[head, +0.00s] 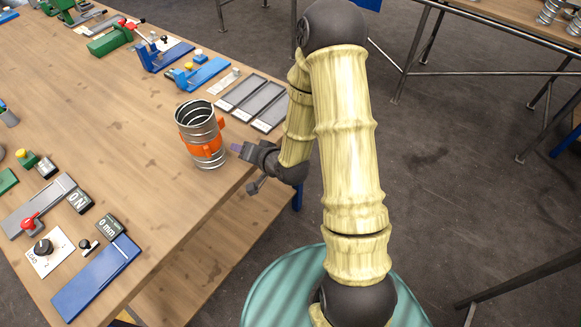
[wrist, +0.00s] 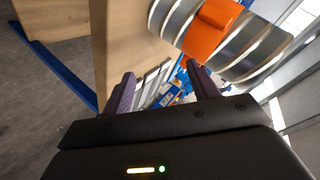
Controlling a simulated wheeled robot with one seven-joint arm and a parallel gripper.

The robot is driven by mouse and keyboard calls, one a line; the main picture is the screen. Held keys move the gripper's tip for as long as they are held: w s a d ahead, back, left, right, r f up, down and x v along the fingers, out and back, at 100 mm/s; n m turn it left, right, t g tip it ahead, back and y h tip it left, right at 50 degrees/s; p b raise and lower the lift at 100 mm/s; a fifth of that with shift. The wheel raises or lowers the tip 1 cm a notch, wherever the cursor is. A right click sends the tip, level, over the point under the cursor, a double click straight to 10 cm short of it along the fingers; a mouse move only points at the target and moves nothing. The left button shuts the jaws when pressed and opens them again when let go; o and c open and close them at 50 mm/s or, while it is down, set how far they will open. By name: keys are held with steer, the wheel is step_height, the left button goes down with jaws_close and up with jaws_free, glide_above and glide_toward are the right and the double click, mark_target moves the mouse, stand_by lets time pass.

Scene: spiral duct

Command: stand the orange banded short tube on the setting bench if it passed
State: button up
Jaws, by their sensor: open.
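The orange banded short tube (head: 201,138) is a ribbed silver metal tube with an orange band around it. It stands upright on the wooden bench (head: 150,130), near its right edge. My gripper (head: 237,150) is just right of the tube in the head view, at about the height of its band, apart from it. In the wrist view the tube (wrist: 220,38) shows beyond the fingers, mostly past the right finger. My gripper (wrist: 162,92) is open there, with nothing between its fingers. I cannot tell from these frames whether the tube passed.
Grey trays (head: 252,100) lie behind the tube at the bench edge. Blue fixtures (head: 200,73) and a green clamp (head: 110,40) stand further back. A display reading 0 mm (head: 110,226), a blue plate (head: 97,277) and a black knob (head: 43,246) are at front left. Another table (head: 500,10) stands at back right.

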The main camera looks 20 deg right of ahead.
steer(key=s+d+r+n+g+h, duration=0.2)
steer(key=s+d+r+n+g, duration=0.1)
steer(key=s, duration=0.5)
steer(key=s+d+r+n+g+h, duration=0.2)
steer(key=s+r+g, duration=0.3)
steer(key=s+r, duration=0.3)
steer(key=shift+s+d+n+h, duration=0.4)
steer(key=shift+s+d, duration=0.15)
steer(key=shift+d, duration=0.3)
